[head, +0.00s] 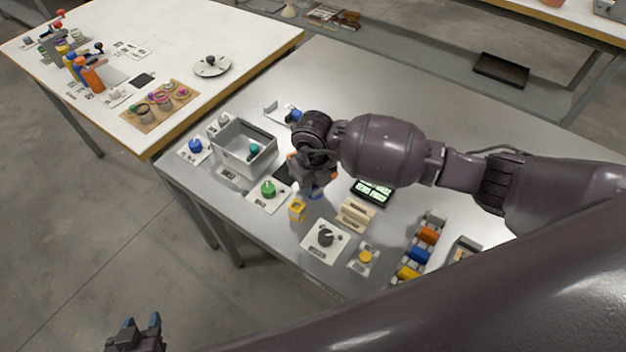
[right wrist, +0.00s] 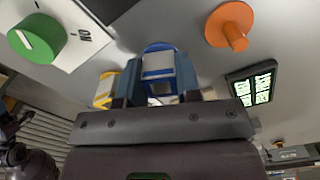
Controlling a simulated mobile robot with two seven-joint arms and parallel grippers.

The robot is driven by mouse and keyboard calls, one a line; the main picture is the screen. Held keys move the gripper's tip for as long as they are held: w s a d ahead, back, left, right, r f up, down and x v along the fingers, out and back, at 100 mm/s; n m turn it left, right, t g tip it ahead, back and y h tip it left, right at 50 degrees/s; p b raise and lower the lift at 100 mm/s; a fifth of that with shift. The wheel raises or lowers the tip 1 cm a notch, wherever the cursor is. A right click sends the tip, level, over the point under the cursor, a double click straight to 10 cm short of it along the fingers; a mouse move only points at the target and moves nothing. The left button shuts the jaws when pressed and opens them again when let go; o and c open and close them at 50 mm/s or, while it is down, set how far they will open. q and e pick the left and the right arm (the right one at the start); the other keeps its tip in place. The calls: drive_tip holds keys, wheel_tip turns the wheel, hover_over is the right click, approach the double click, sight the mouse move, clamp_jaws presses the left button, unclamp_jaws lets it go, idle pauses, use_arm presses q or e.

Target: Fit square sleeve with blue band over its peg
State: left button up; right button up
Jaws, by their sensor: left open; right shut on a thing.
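In the right wrist view the sleeve (right wrist: 159,66) is pale with blue edges, held between the fingers. A yellow-banded square piece (head: 297,210) stands just beside it and also shows in the right wrist view (right wrist: 104,90). I cannot make out the sleeve's peg; my right arm and gripper cover part of the table there. My left gripper (head: 140,325) is open and empty at the lower left, away from the table.
A green knob (head: 268,189) on a white plate and a grey bin (head: 244,148) lie left of my right gripper. An orange round piece with a stub (right wrist: 230,25), a lit green display (head: 372,191), a beige block (head: 356,213) and a dark dial (head: 325,237) are close by.

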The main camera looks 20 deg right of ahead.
drive_tip(key=shift+f, duration=0.1)
drive_tip(key=o, duration=1)
wheel_tip(320, 180, up, 11)
drive_tip(key=shift+f+p, duration=0.1)
drive_tip(key=shift+p, duration=0.3)
